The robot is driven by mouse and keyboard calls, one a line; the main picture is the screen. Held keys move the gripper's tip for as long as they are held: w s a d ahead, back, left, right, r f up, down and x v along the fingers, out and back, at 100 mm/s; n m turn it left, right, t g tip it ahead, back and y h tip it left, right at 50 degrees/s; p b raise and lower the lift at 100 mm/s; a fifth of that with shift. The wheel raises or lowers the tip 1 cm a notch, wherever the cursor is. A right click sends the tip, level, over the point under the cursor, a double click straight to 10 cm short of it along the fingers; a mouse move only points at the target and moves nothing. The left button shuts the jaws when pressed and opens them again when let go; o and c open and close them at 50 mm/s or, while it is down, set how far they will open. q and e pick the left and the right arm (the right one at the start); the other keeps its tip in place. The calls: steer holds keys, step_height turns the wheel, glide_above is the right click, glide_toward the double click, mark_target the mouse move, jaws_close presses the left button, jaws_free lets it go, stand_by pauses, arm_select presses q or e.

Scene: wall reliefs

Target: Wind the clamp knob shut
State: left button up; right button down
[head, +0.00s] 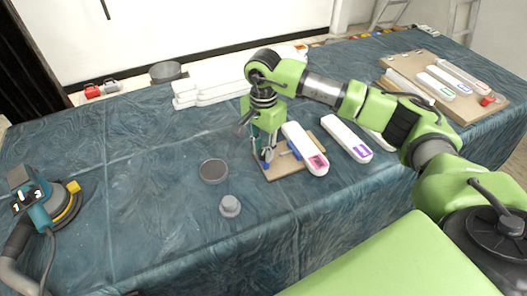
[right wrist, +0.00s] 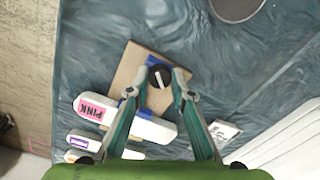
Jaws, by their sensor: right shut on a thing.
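The clamp knob (right wrist: 160,77) is a dark round knob with a white bar across it, seen from above in the right wrist view. My right gripper (right wrist: 161,80) has its two teal fingers on either side of the knob and is shut on it. In the head view my right gripper (head: 264,157) points down at the wooden board (head: 277,174), and its fingers largely hide the knob. Blue clamp parts (right wrist: 128,104) show beside the knob on the board. A white piece with a pink "PINK" label (right wrist: 97,108) lies partly over the board. My left gripper is out of view.
White pieces with a purple label (head: 347,138) and others on a wooden tray (head: 480,104) lie to the right. A dark disc (head: 213,171) and a grey knob-like piece (head: 230,206) stand left of the board. A sander (head: 45,205) sits far left. Open cloth lies between.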

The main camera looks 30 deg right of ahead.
mark_target(264, 153)
steer(key=shift+m, duration=0.8)
steer(key=c, duration=1.8)
jaws_free()
steer(key=shift+r, duration=0.15)
step_height(264, 153, up, 12)
steer(key=shift+f, duration=0.1)
steer(key=shift+f, duration=0.1)
